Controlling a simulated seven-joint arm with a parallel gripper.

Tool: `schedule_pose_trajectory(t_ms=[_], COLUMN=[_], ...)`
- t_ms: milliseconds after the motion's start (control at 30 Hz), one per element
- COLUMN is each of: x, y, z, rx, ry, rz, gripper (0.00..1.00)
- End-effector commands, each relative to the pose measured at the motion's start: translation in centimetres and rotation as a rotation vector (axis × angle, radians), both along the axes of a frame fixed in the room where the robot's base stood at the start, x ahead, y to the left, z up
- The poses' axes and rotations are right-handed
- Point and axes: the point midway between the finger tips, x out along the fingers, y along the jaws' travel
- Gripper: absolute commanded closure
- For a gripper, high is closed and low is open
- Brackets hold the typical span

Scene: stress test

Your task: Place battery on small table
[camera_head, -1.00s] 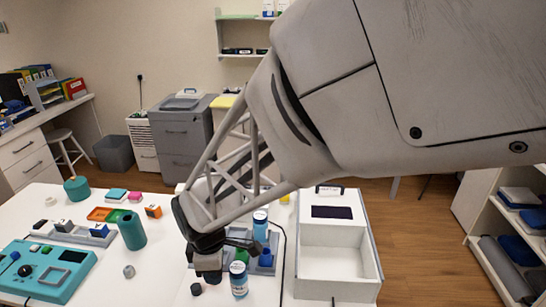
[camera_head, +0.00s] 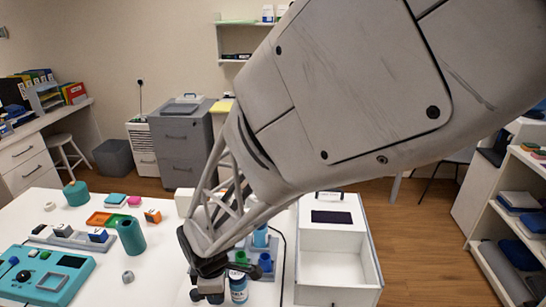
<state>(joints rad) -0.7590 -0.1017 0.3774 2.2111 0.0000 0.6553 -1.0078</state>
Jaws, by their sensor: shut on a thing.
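My gripper (camera_head: 208,288) points down low over the white table, just left of a bottle (camera_head: 239,290) with a blue and white label. Its jaws are shut on a small dark thing (camera_head: 215,298). The fingers hide most of it, so I cannot tell for sure that it is the battery. Another small dark round piece (camera_head: 196,295) shows beside the fingertips. The white table top (camera_head: 165,265) is bare left of the gripper. I cannot tell which surface is the small table.
A rack with blue and green items (camera_head: 264,262) stands behind the bottle. A white open box (camera_head: 335,280) is at the right. A teal device (camera_head: 45,275), a teal cup (camera_head: 131,236) and a small grey ring (camera_head: 128,276) are to the left.

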Motion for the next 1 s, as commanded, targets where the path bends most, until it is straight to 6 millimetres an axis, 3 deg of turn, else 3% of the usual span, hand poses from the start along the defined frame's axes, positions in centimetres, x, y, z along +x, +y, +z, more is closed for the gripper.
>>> schedule_pose_trajectory(t_ms=[500, 533, 600, 1000], x=[0.01, 0.02, 0.02, 0.02], y=[0.01, 0.01, 0.01, 0.01], z=[-0.64, -0.63, -0.62, -0.30], rx=[0.000, 0.000, 0.000, 0.001], ry=[0.000, 0.000, 0.000, -0.001], rz=[0.000, 0.000, 0.000, 0.000], gripper=[0.97, 0.70, 0.63, 0.63])
